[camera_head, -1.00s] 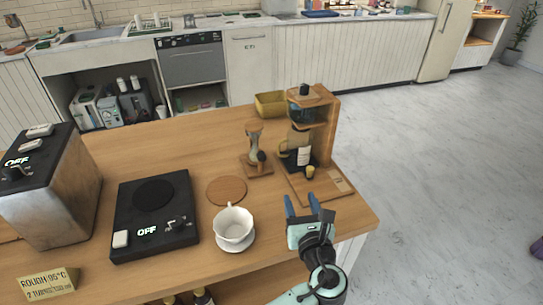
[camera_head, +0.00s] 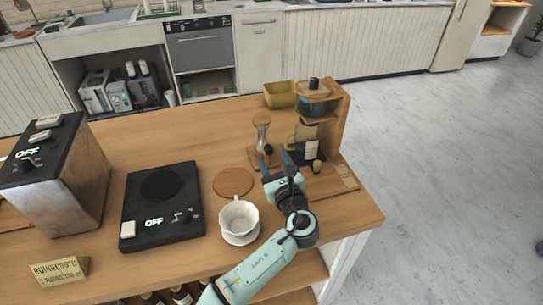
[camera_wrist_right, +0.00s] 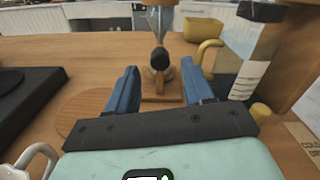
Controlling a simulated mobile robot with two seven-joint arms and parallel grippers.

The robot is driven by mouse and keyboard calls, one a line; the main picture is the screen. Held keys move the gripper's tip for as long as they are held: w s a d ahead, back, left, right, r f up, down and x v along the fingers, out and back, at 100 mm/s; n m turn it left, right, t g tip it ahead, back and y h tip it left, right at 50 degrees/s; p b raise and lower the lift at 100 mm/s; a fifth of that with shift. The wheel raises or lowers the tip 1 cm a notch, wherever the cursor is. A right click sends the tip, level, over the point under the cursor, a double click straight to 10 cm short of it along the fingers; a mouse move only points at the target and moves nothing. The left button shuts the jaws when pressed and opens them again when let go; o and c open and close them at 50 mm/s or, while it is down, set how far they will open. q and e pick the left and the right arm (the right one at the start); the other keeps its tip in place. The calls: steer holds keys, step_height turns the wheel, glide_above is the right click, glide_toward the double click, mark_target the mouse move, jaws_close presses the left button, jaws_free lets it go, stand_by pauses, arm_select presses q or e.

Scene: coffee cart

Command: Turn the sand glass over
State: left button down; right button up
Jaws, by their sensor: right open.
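The sand glass (camera_head: 262,134) stands upright on the wooden counter, with a wooden top, a narrow glass waist and a wooden base. A dark round knob is on its near side. In the right wrist view its lower part and wooden base (camera_wrist_right: 161,97) show straight ahead, between and beyond my fingers; its top is cut off. My right gripper (camera_head: 273,162) is open and empty, just in front of the sand glass, with blue fingers pointing toward it. The fingers (camera_wrist_right: 160,85) appear apart from the glass. My left gripper is not in view.
A yellow bin (camera_head: 280,95) is behind. A white cup (camera_head: 239,219), a round wooden coaster (camera_head: 232,183) and a black hot plate (camera_head: 135,200) lie to the left. The counter's right edge is near.

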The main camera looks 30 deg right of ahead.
mark_target(263, 136)
steer(key=shift+x, duration=1.25)
jaws_close()
